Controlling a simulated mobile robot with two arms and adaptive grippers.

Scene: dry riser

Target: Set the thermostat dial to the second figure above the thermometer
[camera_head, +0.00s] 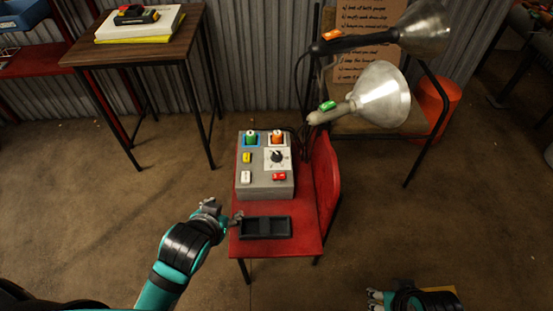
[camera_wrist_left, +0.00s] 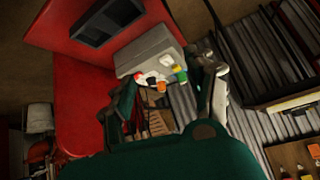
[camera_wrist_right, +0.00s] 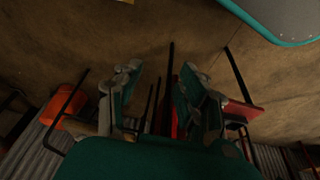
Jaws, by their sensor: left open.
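A grey control box (camera_head: 265,190) stands on a red chair (camera_head: 306,215). Its white plate carries a black round dial (camera_head: 277,157) on the right side; the figures around it are too small to read. I cannot make out a thermometer. The box also shows, tilted, in the left wrist view (camera_wrist_left: 150,50), with the dial not clear there. My left gripper (camera_head: 224,213) is open and empty, in front and left of the box, beside the chair's left edge. My right gripper (camera_wrist_right: 158,90) is open and empty, far from the box at the lower right of the head view (camera_head: 375,299).
The box also bears green, orange, yellow, white and red switches. A black tray (camera_head: 265,228) lies on the seat in front. Two metal lamps (camera_head: 383,95) overhang behind right, near a handwritten board (camera_head: 368,42). A wooden table (camera_head: 135,45) stands back left. The left floor is clear.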

